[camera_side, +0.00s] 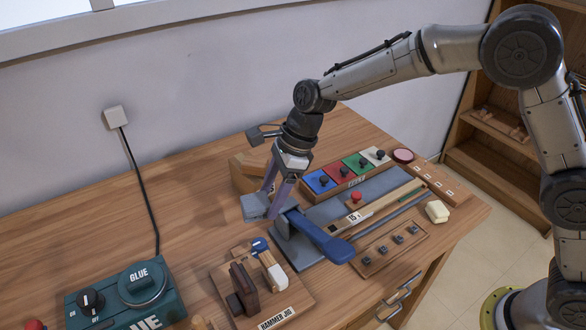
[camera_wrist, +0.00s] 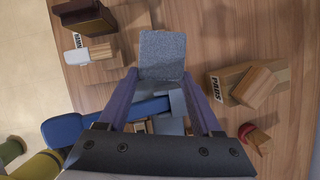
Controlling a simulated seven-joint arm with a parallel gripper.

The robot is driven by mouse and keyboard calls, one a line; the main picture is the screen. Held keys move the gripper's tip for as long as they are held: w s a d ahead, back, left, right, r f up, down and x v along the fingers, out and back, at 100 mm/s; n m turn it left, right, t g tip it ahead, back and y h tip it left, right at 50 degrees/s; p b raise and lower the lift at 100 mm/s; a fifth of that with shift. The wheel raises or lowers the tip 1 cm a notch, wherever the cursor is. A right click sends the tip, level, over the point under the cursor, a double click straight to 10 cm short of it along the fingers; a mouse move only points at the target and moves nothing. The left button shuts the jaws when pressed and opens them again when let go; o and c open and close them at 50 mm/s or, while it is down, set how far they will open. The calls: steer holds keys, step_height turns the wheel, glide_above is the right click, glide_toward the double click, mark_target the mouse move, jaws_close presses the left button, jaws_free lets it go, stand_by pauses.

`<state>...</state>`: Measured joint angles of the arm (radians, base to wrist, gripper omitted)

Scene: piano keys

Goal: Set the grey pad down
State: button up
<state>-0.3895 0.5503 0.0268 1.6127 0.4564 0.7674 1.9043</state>
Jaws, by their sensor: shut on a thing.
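The grey pad (camera_side: 254,207) is a flat, square, felt-like piece. It also shows in the wrist view (camera_wrist: 162,53), top centre, between the two purple fingertips. My gripper (camera_side: 269,210) points down and is shut on the pad by its near edge; the wrist view shows its fingers (camera_wrist: 161,80) on either side. The pad looks level and low over the wooden table, left of the blue-handled press. I cannot tell whether it touches the table.
The blue lever (camera_side: 322,236) of a grey-based press is close to my fingers. A wooden box marked PADS (camera_wrist: 222,87) stands on the other side. The hammer jig (camera_side: 262,286) and green glue unit (camera_side: 124,296) lie in front. Bare table (camera_side: 185,212) is left of the pad.

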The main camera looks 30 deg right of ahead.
steer(key=w+d+m+t+h, duration=0.15)
steer(key=d+m, duration=0.25)
steer(key=d, duration=0.6)
steer(key=w+d+m+t, duration=0.1)
steer(key=w+d+m, duration=0.2)
steer(key=d, duration=0.8)
steer(key=w+d+m+t+h, duration=0.1)
steer(key=w+d+m, duration=0.25)
steer(key=d, duration=0.65)
glide_toward(328, 150)
steer(key=shift+w+a+f, duration=0.5)
steer(key=shift+w+f, duration=0.05)
steer(key=shift+w, duration=0.25)
steer(key=shift+w+f, duration=0.4)
steer(key=shift+f, duration=1.6)
steer(key=shift+f, duration=0.15)
steer(key=o, duration=1.3)
steer(key=shift+o, duration=0.2)
